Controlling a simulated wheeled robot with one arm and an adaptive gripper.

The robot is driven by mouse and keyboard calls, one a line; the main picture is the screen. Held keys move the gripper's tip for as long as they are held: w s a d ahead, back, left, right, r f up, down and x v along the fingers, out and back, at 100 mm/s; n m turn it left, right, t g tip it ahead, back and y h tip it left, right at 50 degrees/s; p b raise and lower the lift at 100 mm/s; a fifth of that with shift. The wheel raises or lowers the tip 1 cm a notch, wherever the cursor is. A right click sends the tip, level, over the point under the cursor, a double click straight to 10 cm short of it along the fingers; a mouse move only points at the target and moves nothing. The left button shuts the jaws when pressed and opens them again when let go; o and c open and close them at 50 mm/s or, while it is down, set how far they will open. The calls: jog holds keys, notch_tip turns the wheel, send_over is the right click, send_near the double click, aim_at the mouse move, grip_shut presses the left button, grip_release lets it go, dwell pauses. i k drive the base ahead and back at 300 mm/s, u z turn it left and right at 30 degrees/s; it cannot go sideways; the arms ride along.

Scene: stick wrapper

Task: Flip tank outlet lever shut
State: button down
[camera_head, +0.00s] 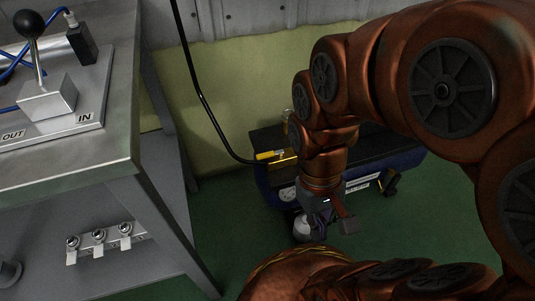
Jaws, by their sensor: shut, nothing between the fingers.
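A dark blue tank (408,161) with a black top stands on the green floor behind my arm. A black hose runs down to a yellow fitting (270,155) at the tank's left end. A yellow part (285,162) lies just beside that fitting; I cannot tell whether it is the outlet lever or which way it is turned. My gripper (346,222) points down in front of the tank, below and to the right of the yellow parts and apart from them. It is shut and empty. My arm hides the middle of the tank.
A metal workbench (115,160) fills the left side, with a black-knobbed lever (32,45) on an IN/OUT plate (85,100). Several small valves (99,237) sit on its lower part. Green floor (225,225) is free between bench and tank. The black hose (205,103) hangs along the wall.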

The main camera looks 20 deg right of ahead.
aim_at(269, 154)
jog(key=z, duration=1.55)
jog(key=k, duration=1.65)
jog(key=u, duration=1.55)
